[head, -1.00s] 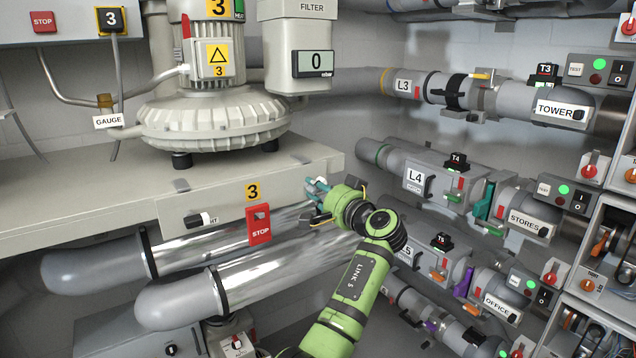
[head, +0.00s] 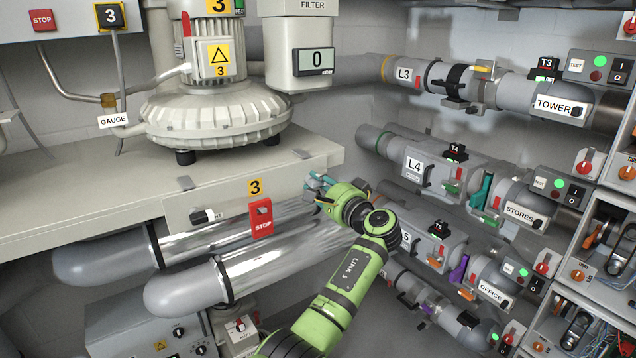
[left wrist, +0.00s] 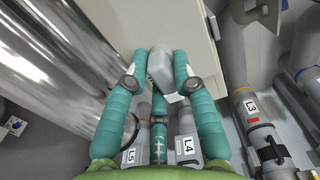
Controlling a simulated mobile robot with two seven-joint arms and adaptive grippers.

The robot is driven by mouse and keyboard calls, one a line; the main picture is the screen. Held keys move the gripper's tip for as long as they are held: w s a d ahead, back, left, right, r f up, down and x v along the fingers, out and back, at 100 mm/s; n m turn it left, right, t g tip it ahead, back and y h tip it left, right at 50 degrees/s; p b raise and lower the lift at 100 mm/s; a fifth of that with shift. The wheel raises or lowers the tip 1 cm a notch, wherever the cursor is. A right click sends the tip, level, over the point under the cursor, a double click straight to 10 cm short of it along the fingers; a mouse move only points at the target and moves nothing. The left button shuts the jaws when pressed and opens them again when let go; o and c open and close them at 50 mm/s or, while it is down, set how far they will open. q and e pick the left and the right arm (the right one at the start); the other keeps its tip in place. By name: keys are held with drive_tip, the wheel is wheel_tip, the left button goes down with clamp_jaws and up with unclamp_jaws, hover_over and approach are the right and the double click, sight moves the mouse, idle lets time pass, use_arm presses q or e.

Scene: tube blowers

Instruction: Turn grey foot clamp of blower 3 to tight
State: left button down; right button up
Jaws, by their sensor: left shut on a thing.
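My left gripper (head: 316,184) is at the right end of the bench's front face, below and right of blower 3 (head: 215,110). In the left wrist view its teal fingers (left wrist: 160,72) are closed around a light grey block (left wrist: 160,66), which I take for the grey foot clamp. The block sits beside the pale bench side. In the head view the fingers hide the block, so I cannot tell its setting. My right gripper is in neither view.
Shiny pipes (head: 270,262) run below. Pipes L4 (head: 414,166) and L3 (head: 404,75) lie to the right.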

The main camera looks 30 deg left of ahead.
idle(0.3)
use_arm(q)
drive_tip(key=c, duration=1)
unclamp_jaws()
drive_tip(key=shift+c, duration=0.2)
drive_tip(key=v, duration=1.2)
drive_tip(key=shift+w, duration=0.1)
